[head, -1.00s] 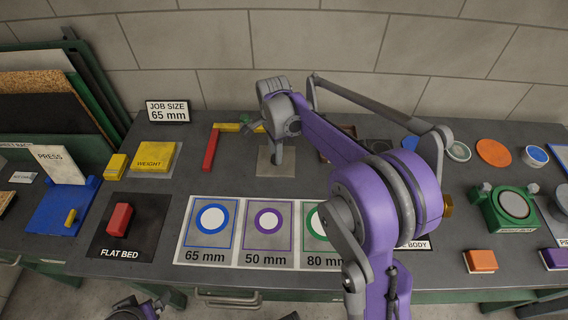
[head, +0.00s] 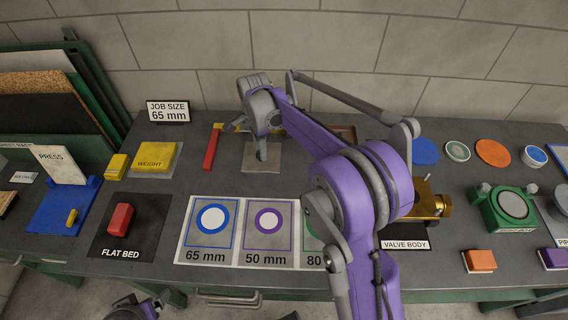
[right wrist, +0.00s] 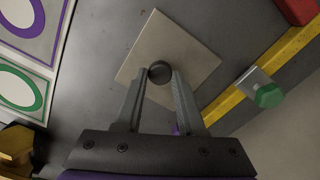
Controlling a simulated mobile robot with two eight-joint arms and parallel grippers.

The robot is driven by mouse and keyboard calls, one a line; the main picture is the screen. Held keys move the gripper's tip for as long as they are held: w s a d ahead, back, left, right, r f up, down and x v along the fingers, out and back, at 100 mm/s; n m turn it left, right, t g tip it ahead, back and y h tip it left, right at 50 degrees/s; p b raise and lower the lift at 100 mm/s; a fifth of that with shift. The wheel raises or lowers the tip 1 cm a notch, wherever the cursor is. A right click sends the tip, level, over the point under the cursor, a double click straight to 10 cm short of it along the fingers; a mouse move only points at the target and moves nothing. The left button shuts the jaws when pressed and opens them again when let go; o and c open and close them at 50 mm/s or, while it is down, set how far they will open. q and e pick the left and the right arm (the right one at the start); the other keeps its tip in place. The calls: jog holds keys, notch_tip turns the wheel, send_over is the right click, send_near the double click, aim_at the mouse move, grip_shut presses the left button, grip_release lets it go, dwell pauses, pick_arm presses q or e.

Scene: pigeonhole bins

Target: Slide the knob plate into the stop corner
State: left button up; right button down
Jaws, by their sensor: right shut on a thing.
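The knob plate is a thin grey square (head: 274,163) with a dark round knob (right wrist: 160,71). It lies flat on the bench. My right gripper (head: 261,155) is shut on the knob from above; the right wrist view shows both fingers (right wrist: 163,76) on either side of it. The stop corner has a red bar (head: 211,150), left of the plate, and a yellow bar (right wrist: 250,77) behind it. A clear gap separates the plate from both bars. My arm partly hides the yellow bar in the head view.
A green-knobbed metal piece (right wrist: 265,92) sits at the yellow bar. A yellow weight block (head: 155,157) stands left of the red bar. A printed size sheet (head: 240,262) lies in front of the plate. Bare bench lies between plate and red bar.

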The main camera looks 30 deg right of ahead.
aim_at(243, 156)
jog(key=shift+w+a+p, duration=0.5)
jog(key=shift+w+a, duration=1.7)
jog(key=shift+w, duration=0.25)
jog(key=shift+w, duration=0.1)
jog(key=shift+w+a+p, duration=0.15)
jog(key=shift+w+p, duration=0.05)
jog(key=shift+w, duration=0.4)
jog(key=shift+w+a+p, duration=0.15)
jog(key=shift+w, duration=0.4)
jog(key=shift+w+a, duration=0.25)
jog(key=shift+a, duration=0.25)
jog(key=shift+w+d, duration=0.25)
jog(key=shift+w, duration=0.35)
dwell(0.8)
jog(key=shift+c, duration=2.2)
grip_release()
